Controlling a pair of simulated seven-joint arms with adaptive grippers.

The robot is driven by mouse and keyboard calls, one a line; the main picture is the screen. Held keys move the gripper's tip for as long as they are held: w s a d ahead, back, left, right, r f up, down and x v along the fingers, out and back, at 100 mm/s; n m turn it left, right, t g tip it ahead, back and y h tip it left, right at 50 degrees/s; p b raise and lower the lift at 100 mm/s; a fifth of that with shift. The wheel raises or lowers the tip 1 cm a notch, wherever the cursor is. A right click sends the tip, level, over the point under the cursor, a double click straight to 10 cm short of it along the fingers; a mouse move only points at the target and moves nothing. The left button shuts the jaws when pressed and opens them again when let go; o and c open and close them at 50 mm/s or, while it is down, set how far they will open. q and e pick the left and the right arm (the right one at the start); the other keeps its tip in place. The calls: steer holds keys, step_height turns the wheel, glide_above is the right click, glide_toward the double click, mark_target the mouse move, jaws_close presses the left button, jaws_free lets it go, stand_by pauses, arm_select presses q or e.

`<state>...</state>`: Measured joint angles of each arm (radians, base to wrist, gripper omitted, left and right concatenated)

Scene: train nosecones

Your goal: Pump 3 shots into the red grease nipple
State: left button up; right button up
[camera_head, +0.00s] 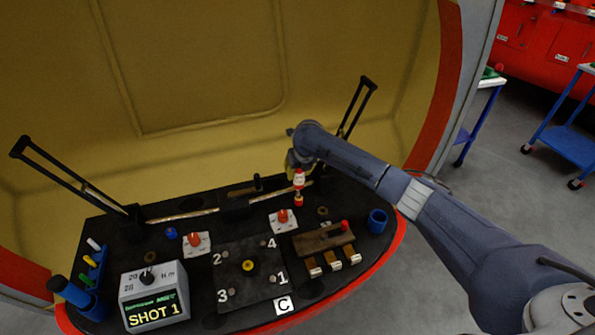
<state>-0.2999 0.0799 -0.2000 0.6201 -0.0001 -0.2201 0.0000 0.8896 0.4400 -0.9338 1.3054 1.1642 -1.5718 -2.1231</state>
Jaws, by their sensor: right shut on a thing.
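My right gripper (294,162) reaches in from the right over the back of the black panel, mostly hidden by its own wrist. It is shut on a small red, white and yellow tool (299,179), which hangs upright with its lower end near the panel. Just left of it a red knob-like part (283,215) sits on a white plate. A similar red part (194,239) is on another white plate further left. I cannot tell which red part is the grease nipple, or whether the tool touches anything. A grey box (155,296) reads "SHOT 1". My left gripper is out of view.
A dark square plate (249,273) numbered 1 to 4 lies mid-panel. A wooden block (323,239) with a red knob and a blue cup (377,221) stand to the right. Black upright bars (62,175) rise at the panel's left. A yellow curved wall (230,60) closes the back.

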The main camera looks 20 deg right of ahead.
steer(key=shift+f, duration=0.5)
stand_by(0.5)
steer(key=shift+r, duration=0.15)
steer(key=shift+r, duration=2.65)
steer(key=shift+r, duration=0.75)
steer(key=shift+f, duration=3.5)
